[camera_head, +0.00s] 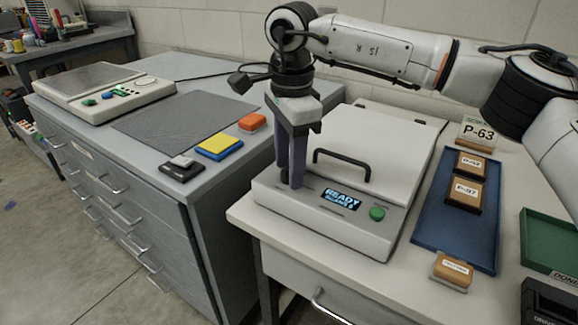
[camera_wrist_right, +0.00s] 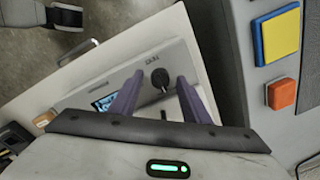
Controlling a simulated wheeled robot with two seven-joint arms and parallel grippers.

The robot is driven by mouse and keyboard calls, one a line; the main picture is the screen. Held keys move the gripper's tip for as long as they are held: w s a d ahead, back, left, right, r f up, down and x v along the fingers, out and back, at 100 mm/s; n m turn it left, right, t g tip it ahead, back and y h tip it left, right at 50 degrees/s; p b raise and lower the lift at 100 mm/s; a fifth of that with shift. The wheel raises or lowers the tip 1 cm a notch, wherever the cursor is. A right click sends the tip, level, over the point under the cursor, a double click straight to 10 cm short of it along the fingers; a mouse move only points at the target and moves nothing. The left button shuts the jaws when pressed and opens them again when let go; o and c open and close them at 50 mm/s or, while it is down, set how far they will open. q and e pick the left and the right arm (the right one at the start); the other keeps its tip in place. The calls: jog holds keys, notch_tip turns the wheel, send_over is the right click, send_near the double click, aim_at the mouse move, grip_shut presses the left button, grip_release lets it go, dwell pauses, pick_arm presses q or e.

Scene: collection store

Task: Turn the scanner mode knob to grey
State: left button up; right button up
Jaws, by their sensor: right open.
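The scanner (camera_head: 375,143) is a white flatbed box with a black lid handle, a lit display (camera_head: 341,199) reading READY with a smaller line I cannot read, and a green button (camera_head: 377,213). The scanner's mode knob (camera_wrist_right: 160,76) shows dark in the right wrist view, at the panel end away from the button. My right gripper (camera_head: 290,184) points down over that end, its purple fingers open. In the wrist view they stand on either side of the knob, with gaps visible; the head view mostly hides the knob. I cannot read its setting. My left gripper is not in view.
A blue tray (camera_head: 428,235) with labelled boxes stands right of the scanner, a small tan block (camera_head: 452,270) by its near end. A green tray (camera_head: 548,240) is farther right. The grey cabinet at left holds yellow-blue (camera_head: 219,146) and orange (camera_head: 252,121) blocks.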

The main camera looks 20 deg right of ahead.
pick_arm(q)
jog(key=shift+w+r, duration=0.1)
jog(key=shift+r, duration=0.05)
pick_arm(e)
jog(key=shift+f, duration=0.2)
jog(key=shift+c, duration=0.4)
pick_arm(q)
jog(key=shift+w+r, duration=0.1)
pick_arm(e)
jog(key=c, duration=1)
